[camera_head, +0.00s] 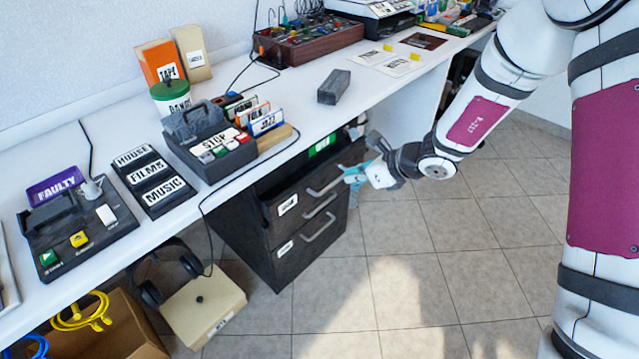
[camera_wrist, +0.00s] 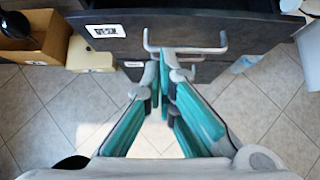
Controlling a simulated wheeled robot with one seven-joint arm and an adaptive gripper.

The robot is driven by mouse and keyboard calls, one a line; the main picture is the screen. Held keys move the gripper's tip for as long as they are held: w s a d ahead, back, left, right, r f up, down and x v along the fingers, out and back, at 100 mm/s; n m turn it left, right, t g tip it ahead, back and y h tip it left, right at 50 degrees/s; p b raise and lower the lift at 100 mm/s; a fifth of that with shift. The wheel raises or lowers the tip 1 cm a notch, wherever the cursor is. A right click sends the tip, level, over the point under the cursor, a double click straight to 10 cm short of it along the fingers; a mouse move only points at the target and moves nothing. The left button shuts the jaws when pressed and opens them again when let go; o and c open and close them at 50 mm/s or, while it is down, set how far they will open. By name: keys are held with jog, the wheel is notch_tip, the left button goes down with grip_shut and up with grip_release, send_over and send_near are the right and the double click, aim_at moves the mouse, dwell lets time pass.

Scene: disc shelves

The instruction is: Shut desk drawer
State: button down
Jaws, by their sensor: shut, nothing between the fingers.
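The desk drawer (camera_head: 288,205) is the top one in a dark unit under the white desk. It stands partly pulled out, with its inside showing from above. In the wrist view its dark front (camera_wrist: 140,32) spans the top, with a white label and a grey bar handle (camera_wrist: 213,49). My gripper (camera_head: 352,177), with teal fingers, is in front of the drawer front, near the right end of the handle in the head view. In the wrist view the closed fingertips (camera_wrist: 166,58) overlap the handle, empty. I cannot tell whether they touch it.
Lower drawers (camera_head: 283,250) sit beneath. The white desk top (camera_head: 330,118) overhangs the unit and carries button boxes and a grey block (camera_head: 334,87). A beige box (camera_head: 203,308) with headphones and a cardboard box (camera_head: 125,330) stand at left. The tiled floor (camera_head: 430,240) in front is clear.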

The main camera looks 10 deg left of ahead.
aim_at(306, 184)
jog(key=shift+h, duration=0.3)
jog(key=shift+w+a+f+b, duration=0.4)
jog(key=shift+a+f+b, duration=0.15)
jog(key=shift+a+f, duration=0.9)
jog(key=shift+w+a+f+b, duration=0.5)
jog(key=shift+a+f, duration=0.5)
jog(key=shift+a, duration=0.8)
jog(key=shift+w+a+f+b, duration=0.35)
jog(key=shift+a+f+b, duration=0.2)
jog(key=shift+a+f, duration=0.9)
jog(key=shift+a+r, duration=0.2)
jog(key=shift+a, duration=0.05)
jog(key=shift+w+a+b, duration=0.3)
jog(key=shift+w+a, duration=0.5)
jog(key=shift+a, duration=0.25)
jog(key=shift+d, duration=0.15)
